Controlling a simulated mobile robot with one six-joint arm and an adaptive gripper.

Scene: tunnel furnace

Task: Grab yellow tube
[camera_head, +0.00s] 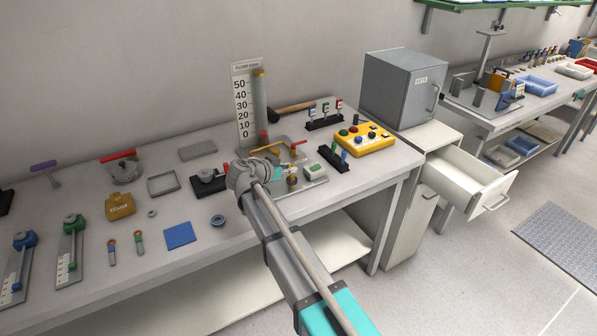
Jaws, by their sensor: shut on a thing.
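My arm reaches over the bench, and its grey wrist and gripper (275,173) are at the front left of a tray of fittings in the middle. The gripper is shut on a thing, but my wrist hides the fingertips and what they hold. A yellow-orange tube-like piece (284,148) shows just beyond the gripper, above the tray. I cannot tell whether it is touched. An upright yellowish tube (259,98) stands against the right edge of the white scale board (243,100), behind the gripper.
A yellow box with coloured buttons (364,138) and a dark rack (334,156) stand to the right. A hammer (292,109) lies behind. A blue square (180,236) and a yellow block (120,206) lie to the left. An open drawer (480,190) sticks out beyond the bench.

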